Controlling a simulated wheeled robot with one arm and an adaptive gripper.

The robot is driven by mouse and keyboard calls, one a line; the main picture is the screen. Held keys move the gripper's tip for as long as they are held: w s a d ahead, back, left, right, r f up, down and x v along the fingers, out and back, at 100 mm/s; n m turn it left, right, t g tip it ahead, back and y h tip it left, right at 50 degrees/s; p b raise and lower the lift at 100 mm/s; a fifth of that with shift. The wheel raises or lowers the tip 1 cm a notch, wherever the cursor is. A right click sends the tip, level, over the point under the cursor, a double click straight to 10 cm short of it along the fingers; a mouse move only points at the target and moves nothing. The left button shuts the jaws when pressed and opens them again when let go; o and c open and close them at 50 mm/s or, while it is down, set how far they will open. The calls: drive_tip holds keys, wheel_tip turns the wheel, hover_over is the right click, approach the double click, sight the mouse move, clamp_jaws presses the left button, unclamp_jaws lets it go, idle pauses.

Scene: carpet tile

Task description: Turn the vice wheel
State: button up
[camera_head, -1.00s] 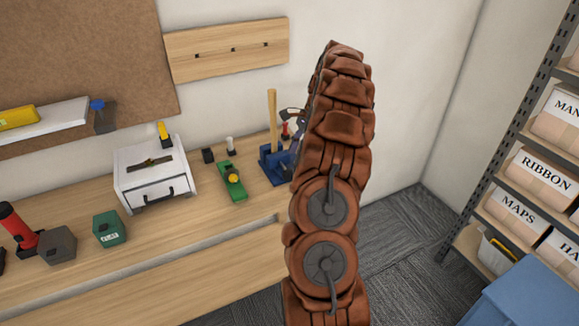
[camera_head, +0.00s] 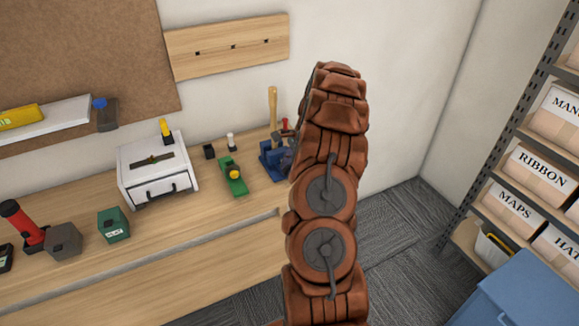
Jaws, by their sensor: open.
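The blue vice (camera_head: 268,163) stands at the right end of the workbench, in the middle of the head view. Its right side is partly hidden behind my arm, and I cannot make out its wheel clearly. My gripper (camera_head: 282,135) shows only as a small dark part at the left edge of my arm, just above the vice. It is open; most of it is hidden. I cannot tell whether it touches the vice.
A wooden handle (camera_head: 272,105) stands upright behind the vice. A green tool (camera_head: 232,177) and a white drawer box (camera_head: 158,170) lie to its left on the bench (camera_head: 190,222). A shelf with labelled boxes (camera_head: 541,177) and a blue bin (camera_head: 525,295) stand right.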

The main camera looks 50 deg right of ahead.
drive_tip(key=shift+c, duration=0.2)
clamp_jaws()
idle(0.3)
drive_tip(key=shift+a+f+g+h+b, duration=0.1)
drive_tip(key=shift+a+g+h+b, duration=0.1)
drive_tip(key=shift+h+b, duration=0.45)
drive_tip(key=shift+a+f+g+h+b, duration=0.1)
drive_tip(key=shift+g+h+b, duration=0.1)
drive_tip(key=shift+h+b, duration=0.4)
drive_tip(key=h+b, duration=0.2)
drive_tip(key=g+h+b, duration=0.1)
drive_tip(key=b, duration=0.2)
drive_tip(key=shift+w+a+f+h, duration=0.1)
drive_tip(key=shift+a+f+h, duration=0.05)
drive_tip(key=shift+f+h, duration=0.2)
drive_tip(key=h+b, duration=0.1)
drive_tip(key=b, duration=0.2)
drive_tip(key=g+h+b, duration=0.1)
drive_tip(key=h+b, duration=0.1)
drive_tip(key=b, duration=0.1)
drive_tip(key=shift+w+a+f, duration=0.1)
drive_tip(key=shift+a+f, duration=0.05)
drive_tip(key=shift+a, duration=0.05)
drive_tip(key=g+h+b, duration=0.1)
drive_tip(key=h+b, duration=0.1)
drive_tip(key=b, duration=0.3)
drive_tip(key=shift+a+h+b, duration=0.1)
drive_tip(key=shift+h+b, duration=0.2)
drive_tip(key=shift+b, duration=0.1)
drive_tip(key=shift+b, duration=0.35)
